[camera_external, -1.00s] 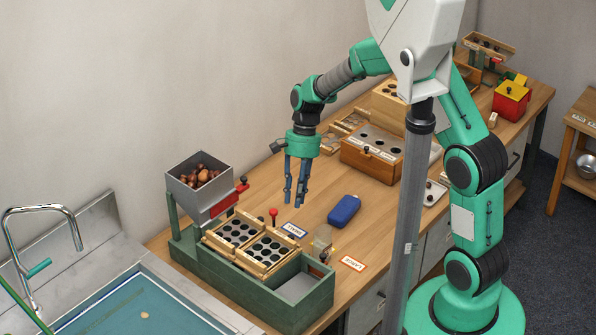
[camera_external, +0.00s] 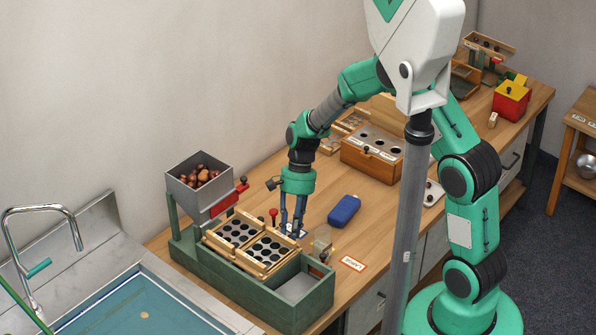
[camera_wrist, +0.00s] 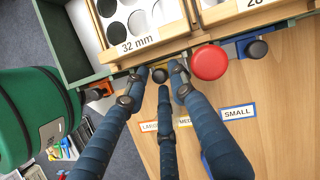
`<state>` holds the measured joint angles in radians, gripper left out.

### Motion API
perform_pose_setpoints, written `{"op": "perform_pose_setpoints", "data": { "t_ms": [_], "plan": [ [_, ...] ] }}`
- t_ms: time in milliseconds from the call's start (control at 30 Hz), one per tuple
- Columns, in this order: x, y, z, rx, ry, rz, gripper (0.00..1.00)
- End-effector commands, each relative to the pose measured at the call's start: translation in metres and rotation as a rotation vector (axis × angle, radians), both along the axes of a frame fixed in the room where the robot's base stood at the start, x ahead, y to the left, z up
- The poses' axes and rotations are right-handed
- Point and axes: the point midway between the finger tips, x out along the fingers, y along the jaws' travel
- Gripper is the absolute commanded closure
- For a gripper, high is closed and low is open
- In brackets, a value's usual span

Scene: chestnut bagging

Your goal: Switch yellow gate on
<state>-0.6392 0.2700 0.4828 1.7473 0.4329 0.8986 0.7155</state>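The yellow gate (camera_wrist: 158,66) shows as a small yellow patch with a dark knob (camera_wrist: 160,76) at the front edge of the green sorter, below the "32 mm" tray, in the wrist view. My gripper (camera_wrist: 160,76) has its blue fingertips spread around this knob, with gaps between them; I cannot tell whether any finger touches it. In the external view my gripper (camera_external: 291,232) points down at the sorter's far side, and the yellow gate cannot be made out there. An orange gate (camera_wrist: 97,90) lies left of it and a blue gate (camera_wrist: 258,45) right, in the wrist view.
A round red knob (camera_wrist: 209,62) stands close to the right finger. Wooden sieve trays (camera_external: 233,236) sit on the green sorter (camera_external: 250,285) beside the grey hopper of chestnuts (camera_external: 190,187). A blue case (camera_external: 344,211) and a "LARGE" card (camera_external: 353,263) lie on the table.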

Motion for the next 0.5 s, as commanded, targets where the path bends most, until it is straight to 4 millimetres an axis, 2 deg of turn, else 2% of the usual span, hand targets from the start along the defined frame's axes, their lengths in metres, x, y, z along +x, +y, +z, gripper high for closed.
{"op": "perform_pose_setpoints", "data": {
  "t_ms": [167,267,300,500],
  "plan": [
    [0.0001,0.0000,0.0002,0.000,0.000,0.000,0.77],
    [0.0001,0.0000,0.0002,0.000,0.000,0.000,0.97],
    [0.0001,0.0000,0.0002,0.000,0.000,0.000,1.00],
    [0.0001,0.0001,0.0007,0.000,0.000,0.000,1.00]
  ]
}}
